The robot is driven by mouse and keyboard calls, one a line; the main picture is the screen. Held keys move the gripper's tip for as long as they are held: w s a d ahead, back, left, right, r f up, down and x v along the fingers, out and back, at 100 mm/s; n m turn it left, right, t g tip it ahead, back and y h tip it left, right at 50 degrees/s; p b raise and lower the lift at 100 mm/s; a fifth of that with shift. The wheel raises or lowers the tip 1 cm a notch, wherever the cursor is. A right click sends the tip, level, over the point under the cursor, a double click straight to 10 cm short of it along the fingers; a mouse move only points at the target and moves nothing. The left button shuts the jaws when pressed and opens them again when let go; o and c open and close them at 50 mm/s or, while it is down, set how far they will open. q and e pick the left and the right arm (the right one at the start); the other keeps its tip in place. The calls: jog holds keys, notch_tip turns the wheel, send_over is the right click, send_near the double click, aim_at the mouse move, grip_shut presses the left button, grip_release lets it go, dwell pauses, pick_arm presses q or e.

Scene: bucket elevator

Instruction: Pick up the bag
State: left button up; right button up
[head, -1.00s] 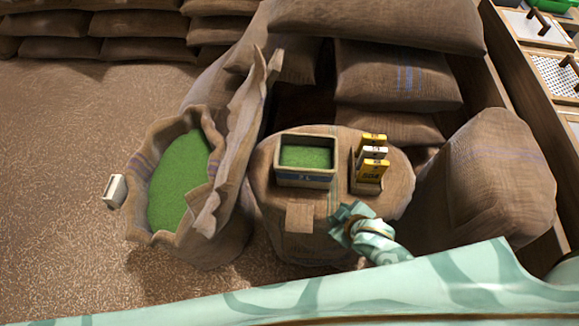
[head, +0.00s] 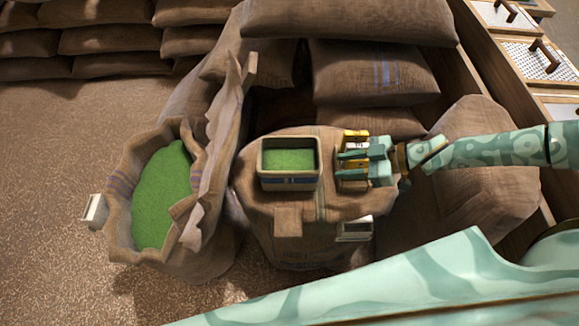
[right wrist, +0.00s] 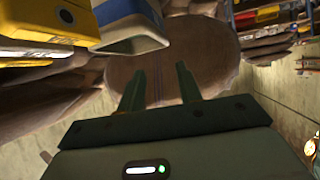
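Several brown burlap bags show in the head view, and I cannot tell which one is the task's bag. An open bag of green grain (head: 120,215) stands at the left. A closed, round-topped bag (head: 265,215) stands in the middle with items on top. My right gripper (head: 343,157) reaches in from the right over this bag's top, at the card holder, fingers pointing left. In the right wrist view its two fingers (right wrist: 158,85) are apart with nothing between them, and a burlap surface shows beyond. My left gripper is not in view.
On the middle bag are a tray of green grain (head: 290,183) and a holder with yellow and white cards (head: 355,134). Small pale boxes hang on the middle bag's front (head: 355,231) and beside the open bag (head: 95,209). Stacked bags (head: 375,75) block the back.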

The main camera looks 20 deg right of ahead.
jog(key=b, duration=0.2)
send_near(288, 172)
jog(key=x, duration=0.3)
jog(key=b+x, duration=0.1)
jog(key=x, duration=0.4)
jog(key=shift+w+a+f+b, duration=0.2)
jog(key=shift+f+b, duration=0.05)
jog(key=shift+b, duration=0.1)
grip_shut()
jog(key=shift+s, duration=0.1)
dwell(0.5)
